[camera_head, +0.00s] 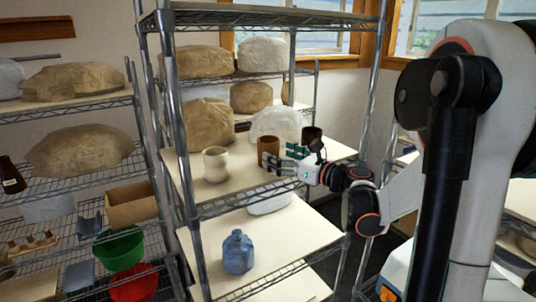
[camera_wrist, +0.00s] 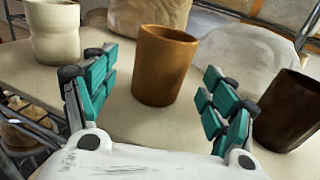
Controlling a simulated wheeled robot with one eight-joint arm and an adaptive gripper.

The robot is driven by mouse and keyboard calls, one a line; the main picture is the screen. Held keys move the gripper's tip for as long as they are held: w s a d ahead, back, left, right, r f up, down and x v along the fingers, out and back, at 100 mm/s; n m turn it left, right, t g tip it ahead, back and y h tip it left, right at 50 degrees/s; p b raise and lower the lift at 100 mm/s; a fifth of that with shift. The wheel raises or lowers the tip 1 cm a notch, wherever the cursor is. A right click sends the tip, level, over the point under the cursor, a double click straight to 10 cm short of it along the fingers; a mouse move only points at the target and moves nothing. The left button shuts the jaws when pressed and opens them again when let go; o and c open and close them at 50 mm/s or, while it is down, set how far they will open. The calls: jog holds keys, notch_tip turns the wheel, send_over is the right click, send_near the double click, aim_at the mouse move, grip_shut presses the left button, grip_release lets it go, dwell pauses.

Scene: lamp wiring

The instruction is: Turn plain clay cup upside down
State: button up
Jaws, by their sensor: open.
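The plain clay cup (camera_head: 268,150) is orange-brown and stands upright on the middle shelf board, between a cream cup and a dark brown cup. In the wrist view the clay cup (camera_wrist: 163,68) is straight ahead, with its wide rim at the top. My gripper (camera_head: 284,161) reaches in from the right, close to the cup's near right side. In the wrist view my gripper (camera_wrist: 160,84) is open, its green-padded fingers apart on either side of the cup's line. The cup appears to stand just beyond the fingers; I cannot tell any contact.
The cream cup (camera_head: 216,164) stands left and the dark brown cup (camera_head: 312,138) right. Wrapped clay lumps (camera_head: 277,126) sit behind. A metal shelf post (camera_head: 181,130) rises at the left. A blue jug (camera_head: 238,252) stands on the shelf below. The board's front is clear.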

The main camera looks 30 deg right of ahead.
aim_at(276, 152)
jog(key=shift+p+x, duration=0.7)
jog(key=shift+x, duration=2.05)
jog(key=shift+d+r, duration=0.15)
jog(key=shift+c, duration=1.1)
jog(key=c, duration=1.1)
